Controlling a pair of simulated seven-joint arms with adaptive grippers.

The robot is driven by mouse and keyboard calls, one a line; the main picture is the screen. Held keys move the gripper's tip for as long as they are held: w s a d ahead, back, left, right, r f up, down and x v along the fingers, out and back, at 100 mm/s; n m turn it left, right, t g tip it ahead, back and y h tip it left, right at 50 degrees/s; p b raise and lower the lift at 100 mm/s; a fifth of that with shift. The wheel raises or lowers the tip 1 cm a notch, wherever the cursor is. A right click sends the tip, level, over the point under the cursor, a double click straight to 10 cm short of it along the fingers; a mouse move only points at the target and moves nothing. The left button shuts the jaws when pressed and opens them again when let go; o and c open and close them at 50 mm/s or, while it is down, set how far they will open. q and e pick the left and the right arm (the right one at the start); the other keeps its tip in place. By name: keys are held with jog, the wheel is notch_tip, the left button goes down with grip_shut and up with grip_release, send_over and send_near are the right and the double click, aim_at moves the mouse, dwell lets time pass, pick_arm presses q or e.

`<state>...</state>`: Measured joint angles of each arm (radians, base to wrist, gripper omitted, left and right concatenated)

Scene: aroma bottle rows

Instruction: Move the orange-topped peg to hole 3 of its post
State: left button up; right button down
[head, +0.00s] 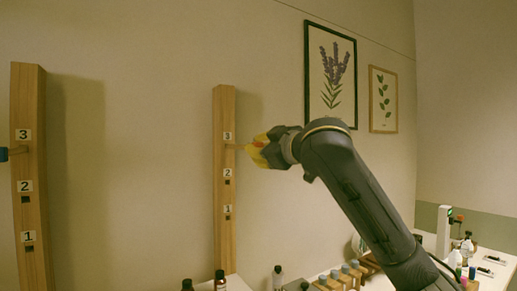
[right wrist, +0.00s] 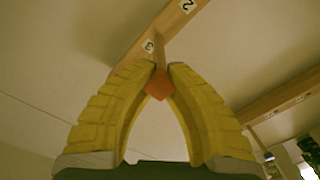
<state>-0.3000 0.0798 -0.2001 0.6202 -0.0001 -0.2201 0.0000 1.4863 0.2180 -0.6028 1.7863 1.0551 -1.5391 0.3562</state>
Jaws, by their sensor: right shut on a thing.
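The orange-topped peg shows its orange top (right wrist: 159,85) between the yellow fingers of my right gripper (right wrist: 162,68) in the right wrist view. Its pale wooden shaft reaches toward the post beside label 3. In the head view my right gripper (head: 258,150) is shut on the peg, just right of the middle post (head: 224,200). The peg's shaft (head: 240,147) lies level with the spot just below label 3 and meets the post there. How deep it sits in hole 3 I cannot tell. Dark holes show below labels 2 and 1. My left gripper is out of view.
A second numbered post (head: 32,200) stands at the left with a blue-topped peg (head: 3,154) at its hole 3. Small bottles (head: 220,281) and several blue-grey capped bottles (head: 345,272) stand low in front. Framed pictures (head: 331,72) hang on the wall behind.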

jog(key=shift+x, duration=2.8)
jog(key=c, duration=1.4)
grip_release()
jog(key=shift+d, duration=0.1)
jog(key=v, duration=1.2)
